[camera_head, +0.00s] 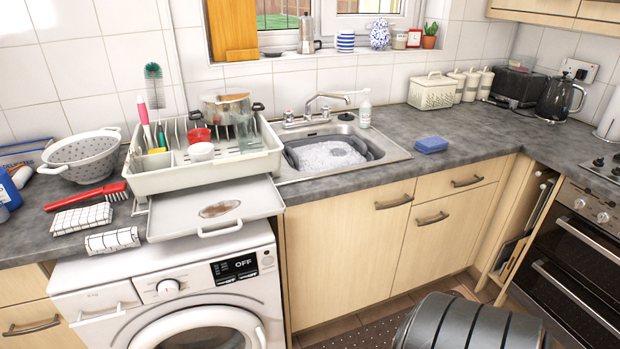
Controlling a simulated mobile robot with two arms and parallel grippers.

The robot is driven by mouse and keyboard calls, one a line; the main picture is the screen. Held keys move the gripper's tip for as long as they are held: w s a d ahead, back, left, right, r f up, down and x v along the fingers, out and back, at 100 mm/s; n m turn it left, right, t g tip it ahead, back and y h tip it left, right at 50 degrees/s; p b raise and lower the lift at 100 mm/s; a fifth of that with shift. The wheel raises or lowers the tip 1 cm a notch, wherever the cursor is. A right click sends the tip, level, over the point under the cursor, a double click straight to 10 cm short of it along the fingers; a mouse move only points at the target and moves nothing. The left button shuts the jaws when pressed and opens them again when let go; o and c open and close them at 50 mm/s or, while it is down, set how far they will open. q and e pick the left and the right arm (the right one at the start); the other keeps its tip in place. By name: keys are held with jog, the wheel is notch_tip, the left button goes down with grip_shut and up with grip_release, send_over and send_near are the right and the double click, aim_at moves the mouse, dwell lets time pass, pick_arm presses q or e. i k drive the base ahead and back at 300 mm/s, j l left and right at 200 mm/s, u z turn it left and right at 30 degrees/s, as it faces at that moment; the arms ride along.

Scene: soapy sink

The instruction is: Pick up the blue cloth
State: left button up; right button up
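A small blue item (431,145) lies flat on the grey worktop to the right of the sink. It looks like a folded blue cloth or a sponge; I cannot tell which at this size. Nothing touches it from above. Neither of my grippers shows in the head view.
The sink (377,150) holds a grey basin of suds. A cream dish rack (180,179) and a white tray (213,214) stand left of it. A soap bottle (365,108) stands behind. The worktop (455,125) around the blue item is clear.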

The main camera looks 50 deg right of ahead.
aim_at(428, 145)
jog(key=z, duration=2.45)
